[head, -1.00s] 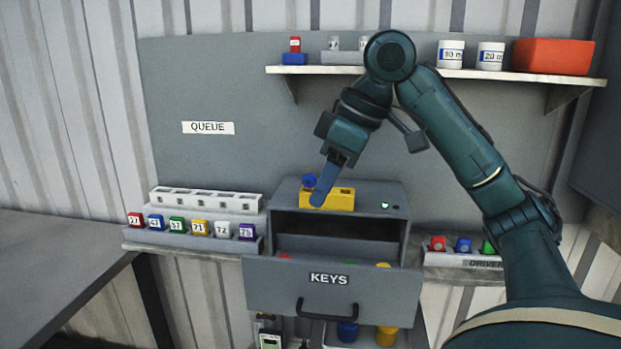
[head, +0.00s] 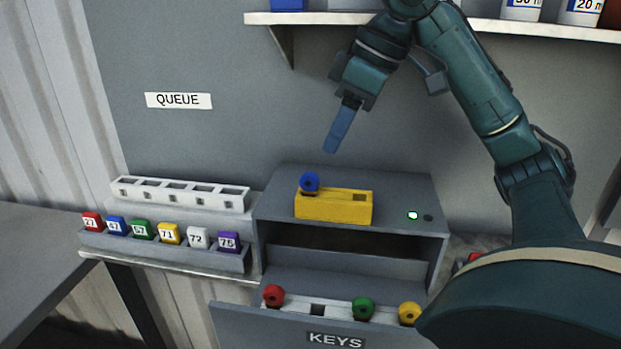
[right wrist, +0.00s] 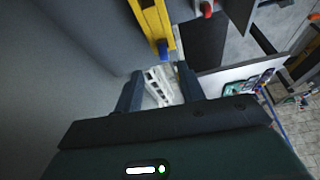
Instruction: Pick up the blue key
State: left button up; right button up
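The blue key (head: 310,182) has a round blue head and stands in the left end of a yellow block (head: 335,207) on top of the grey key cabinet. It also shows in the right wrist view (right wrist: 163,50), just beyond my fingertips. My right gripper (head: 331,147) is above and a little right of the key in the head view, apart from it. In the right wrist view its two fingers (right wrist: 160,85) are spread with nothing held between them. My left gripper is not in view.
Below the block, the KEYS drawer (head: 337,340) is open and holds red (head: 273,295), green (head: 363,308) and yellow (head: 410,313) keys. A rack of numbered coloured tags (head: 165,248) and a white slotted holder (head: 180,195) stand left. A shelf (head: 560,30) juts out above.

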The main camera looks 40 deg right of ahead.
aim_at(315, 175)
jog(key=x, duration=0.4)
jog(key=b+x, duration=0.1)
jog(key=x, duration=0.2)
jog(key=shift+a, duration=0.35)
jog(key=shift+r, duration=0.1)
jog(key=shift+c, duration=0.3)
grip_shut()
